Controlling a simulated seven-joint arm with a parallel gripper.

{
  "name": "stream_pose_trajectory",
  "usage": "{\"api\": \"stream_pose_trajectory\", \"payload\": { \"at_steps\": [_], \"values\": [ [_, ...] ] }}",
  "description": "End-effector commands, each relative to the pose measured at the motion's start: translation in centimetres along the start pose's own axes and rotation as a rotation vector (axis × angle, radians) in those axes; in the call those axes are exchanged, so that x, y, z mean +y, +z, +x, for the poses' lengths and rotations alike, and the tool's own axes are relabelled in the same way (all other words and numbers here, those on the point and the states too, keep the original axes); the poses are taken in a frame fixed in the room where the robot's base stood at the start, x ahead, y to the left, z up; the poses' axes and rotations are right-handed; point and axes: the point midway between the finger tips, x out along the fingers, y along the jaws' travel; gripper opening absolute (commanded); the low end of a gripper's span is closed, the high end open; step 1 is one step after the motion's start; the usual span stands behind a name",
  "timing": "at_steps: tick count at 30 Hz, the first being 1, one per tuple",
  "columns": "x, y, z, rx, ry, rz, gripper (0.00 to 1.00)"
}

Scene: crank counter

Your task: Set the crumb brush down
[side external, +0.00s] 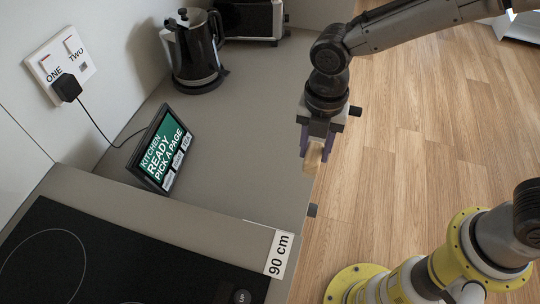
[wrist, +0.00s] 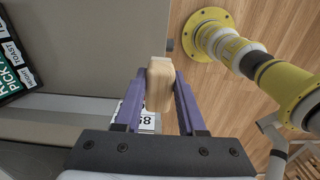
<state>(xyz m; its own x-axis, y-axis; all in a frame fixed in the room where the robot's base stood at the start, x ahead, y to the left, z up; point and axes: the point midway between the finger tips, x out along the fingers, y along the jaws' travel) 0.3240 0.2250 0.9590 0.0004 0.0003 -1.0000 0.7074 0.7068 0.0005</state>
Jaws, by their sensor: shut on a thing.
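The crumb brush (wrist: 159,88) shows as a pale wooden block between the two purple fingers of my gripper (wrist: 160,76) in the wrist view. My gripper is shut on it. In the side external view the brush (side external: 314,157) is a small tan piece below my gripper (side external: 316,145), which points down near the right edge of the grey counter (side external: 235,130). The brush appears held in the air by the counter's edge, with wood floor beyond. Bristles cannot be made out, and its exact height above the counter cannot be told.
A tilted screen (side external: 160,150) stands on the counter, with a black kettle (side external: 194,50) and a toaster-like appliance (side external: 250,18) behind. A black cooktop (side external: 110,260) lies in front, beside a "90 cm" label (side external: 279,254). The counter between screen and edge is clear.

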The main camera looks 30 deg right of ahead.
Motion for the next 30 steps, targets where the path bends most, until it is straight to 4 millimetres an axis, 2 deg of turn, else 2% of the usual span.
{"api": "stream_pose_trajectory", "payload": {
  "at_steps": [1,6,13,23,30],
  "values": [
    [1.2,0.2,0.6,0.0,-0.002,0.0,0.0],
    [4.8,0.8,2.3,0.0,-0.003,0.0,0.0],
    [7.9,1.4,6.0,0.0,-0.002,0.0,0.0],
    [9.6,1.6,8.1,0.0,-0.001,-0.001,0.0],
    [9.7,1.7,11.0,0.0,-0.001,0.0,0.0]
  ]
}}
